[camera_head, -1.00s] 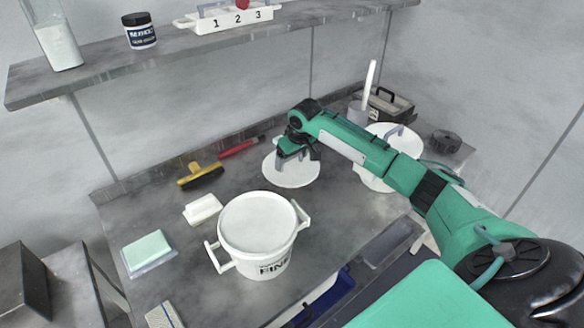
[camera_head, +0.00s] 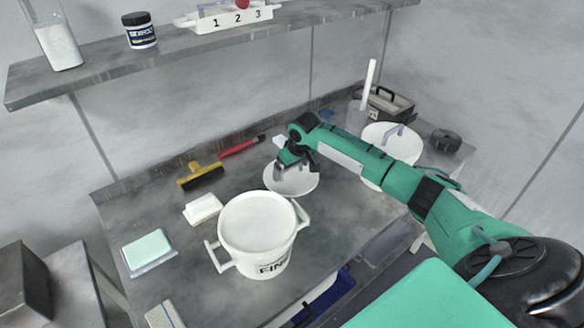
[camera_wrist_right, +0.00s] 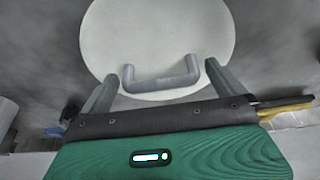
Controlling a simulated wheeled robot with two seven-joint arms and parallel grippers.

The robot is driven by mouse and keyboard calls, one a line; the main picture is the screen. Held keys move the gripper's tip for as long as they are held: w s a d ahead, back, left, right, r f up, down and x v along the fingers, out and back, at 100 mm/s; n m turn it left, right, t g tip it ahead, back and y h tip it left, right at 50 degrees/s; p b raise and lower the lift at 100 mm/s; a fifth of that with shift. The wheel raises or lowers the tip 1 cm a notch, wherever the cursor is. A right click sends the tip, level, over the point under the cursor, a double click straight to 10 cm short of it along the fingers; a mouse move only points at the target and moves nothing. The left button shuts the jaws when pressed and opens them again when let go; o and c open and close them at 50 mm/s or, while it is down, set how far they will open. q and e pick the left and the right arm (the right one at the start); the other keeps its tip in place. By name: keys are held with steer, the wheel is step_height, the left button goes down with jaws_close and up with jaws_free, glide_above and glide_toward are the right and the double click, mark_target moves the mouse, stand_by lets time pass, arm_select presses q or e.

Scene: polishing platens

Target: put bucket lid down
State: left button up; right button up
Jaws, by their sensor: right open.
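The bucket lid (camera_head: 297,184) is a round white disc lying on the grey worktop, right of and behind the white bucket. In the right wrist view the lid (camera_wrist_right: 158,40) fills the upper middle, with its grey U-shaped handle (camera_wrist_right: 160,84) facing me. My right gripper (camera_head: 287,168) is above the lid. Its fingers (camera_wrist_right: 160,88) stand apart, one on each side of the handle, with gaps visible. The white bucket (camera_head: 262,262) with side handles and dark lettering stands at the front middle; its top looks filled with white. My left gripper is not in view.
A second white lid with a handle (camera_head: 376,170) lies right, partly behind my arm. A yellow brush (camera_head: 201,176), a red-handled tool (camera_head: 240,148), a white block (camera_head: 202,208) and a green sponge (camera_head: 147,249) lie left. A black toolbox (camera_head: 388,104) stands at the back.

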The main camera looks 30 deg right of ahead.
steer(key=v, duration=1.2)
